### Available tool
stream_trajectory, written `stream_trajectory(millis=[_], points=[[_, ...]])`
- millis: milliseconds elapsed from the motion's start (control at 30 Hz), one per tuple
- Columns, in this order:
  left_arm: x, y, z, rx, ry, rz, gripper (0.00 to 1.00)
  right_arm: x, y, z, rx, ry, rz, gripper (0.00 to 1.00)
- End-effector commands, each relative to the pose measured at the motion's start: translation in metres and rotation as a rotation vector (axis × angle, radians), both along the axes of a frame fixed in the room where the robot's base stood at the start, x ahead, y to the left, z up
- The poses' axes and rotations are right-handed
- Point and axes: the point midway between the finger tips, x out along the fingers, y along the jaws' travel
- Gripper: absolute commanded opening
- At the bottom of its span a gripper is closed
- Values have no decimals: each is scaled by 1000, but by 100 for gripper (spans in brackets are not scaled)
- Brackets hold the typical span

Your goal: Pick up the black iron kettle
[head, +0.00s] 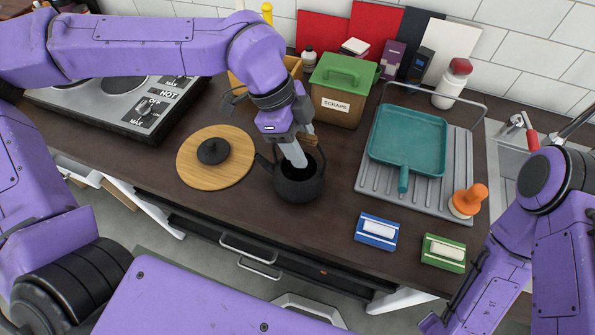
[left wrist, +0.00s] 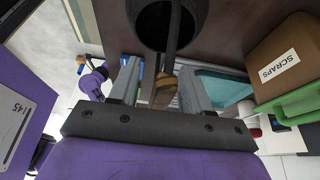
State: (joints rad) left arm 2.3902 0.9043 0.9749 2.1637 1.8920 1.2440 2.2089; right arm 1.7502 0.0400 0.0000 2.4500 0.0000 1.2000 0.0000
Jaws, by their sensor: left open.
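The black iron kettle (head: 298,187) stands upright and lidless on the dark counter, its spout pointing left. In the left wrist view the kettle's dark round body (left wrist: 150,22) is at the top, and its handle with a wooden grip (left wrist: 164,90) reaches down between the fingers. My left gripper (head: 293,155) is above the kettle, pointing down. My left gripper (left wrist: 158,88) is open, with one finger on each side of the handle; I see a gap on each side. The black lid (head: 213,151) lies on a round wooden board (head: 190,172). My right gripper's fingers are not visible.
A green-lidded scraps bin (head: 337,103) stands behind the kettle. A teal pan (head: 408,140) and an orange-handled brush (head: 468,202) are on a grey drainer (head: 376,185) at right. Blue (head: 377,231) and green (head: 443,252) boxes lie in front. A hob (head: 110,112) is at left.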

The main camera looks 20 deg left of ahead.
Motion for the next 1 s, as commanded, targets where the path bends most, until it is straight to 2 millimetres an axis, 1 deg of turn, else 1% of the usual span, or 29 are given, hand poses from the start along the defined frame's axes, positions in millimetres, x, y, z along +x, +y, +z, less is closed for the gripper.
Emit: stream_trajectory(millis=[133,167,200,267,300,1000], points=[[0,0,-1,0,0,-1,48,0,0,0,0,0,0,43],[0,0,-1,0,0,-1,45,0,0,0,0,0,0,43],[0,0,-1,0,0,-1,32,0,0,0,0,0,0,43],[0,0,0,0,0,-1,12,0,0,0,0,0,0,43],[0,0,0,0,0,-1,0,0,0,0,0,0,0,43],[1,-1,0,0,-1,-2,0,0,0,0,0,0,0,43]])
